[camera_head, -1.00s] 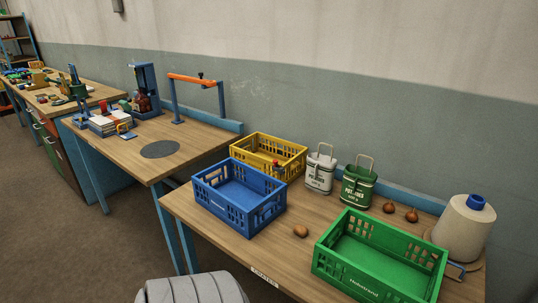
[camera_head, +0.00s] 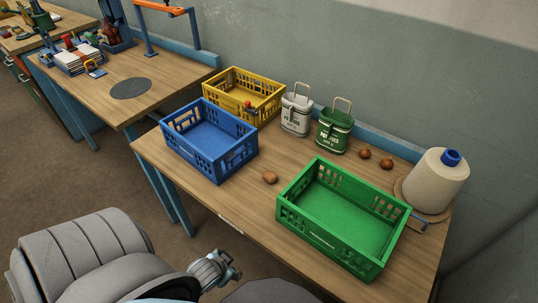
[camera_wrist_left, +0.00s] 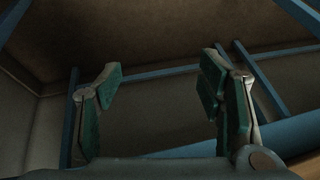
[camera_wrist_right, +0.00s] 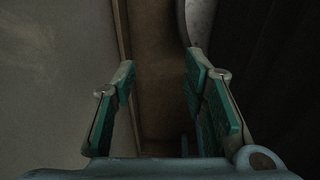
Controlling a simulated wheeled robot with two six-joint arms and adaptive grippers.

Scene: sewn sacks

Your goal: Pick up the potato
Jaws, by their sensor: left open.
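The potato (camera_head: 270,178) is a small brown lump lying on the wooden table, between the blue crate and the green crate. My left gripper shows in the left wrist view (camera_wrist_left: 162,75), open and empty, with table legs and the floor area beyond its fingers. In the head view my left arm comes in at the bottom left, below and in front of the table edge, apart from the potato. My right gripper (camera_wrist_right: 159,72) is open and empty in the right wrist view, facing a dim wall and floor. The potato shows in neither wrist view.
The blue crate (camera_head: 183,153) and green crate (camera_head: 318,240) flank the potato. Behind stand a yellow crate (camera_head: 268,110), a white tin (camera_head: 296,117), a green tin (camera_head: 333,133), two round brown onions (camera_head: 365,153) and a thread cone (camera_head: 432,182).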

